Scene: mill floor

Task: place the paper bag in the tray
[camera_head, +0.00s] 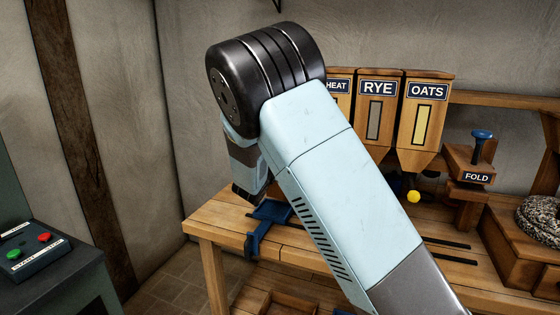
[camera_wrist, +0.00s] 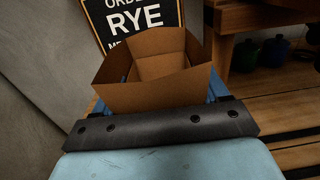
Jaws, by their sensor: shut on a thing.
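The paper bag (camera_wrist: 150,97) is brown, square and open at the top; I see into it in the wrist view. My gripper (camera_wrist: 158,100) is shut on it, with bits of blue finger showing at either side behind the dark bar. In the head view my arm covers the middle of the scene, and I cannot make out the bag there. I cannot make out a tray for certain; a low wooden frame (camera_head: 290,303) shows under the bench at the bottom edge, partly cut off.
A wooden bench (camera_head: 225,222) stands behind my arm, with a blue piece (camera_head: 268,213) at its edge. WHEAT, RYE (camera_head: 376,95) and OATS (camera_head: 427,110) bins and a FOLD stand (camera_head: 477,170) are at the back. An order sign (camera_wrist: 133,20) reads RYE. A button box (camera_head: 35,250) is left.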

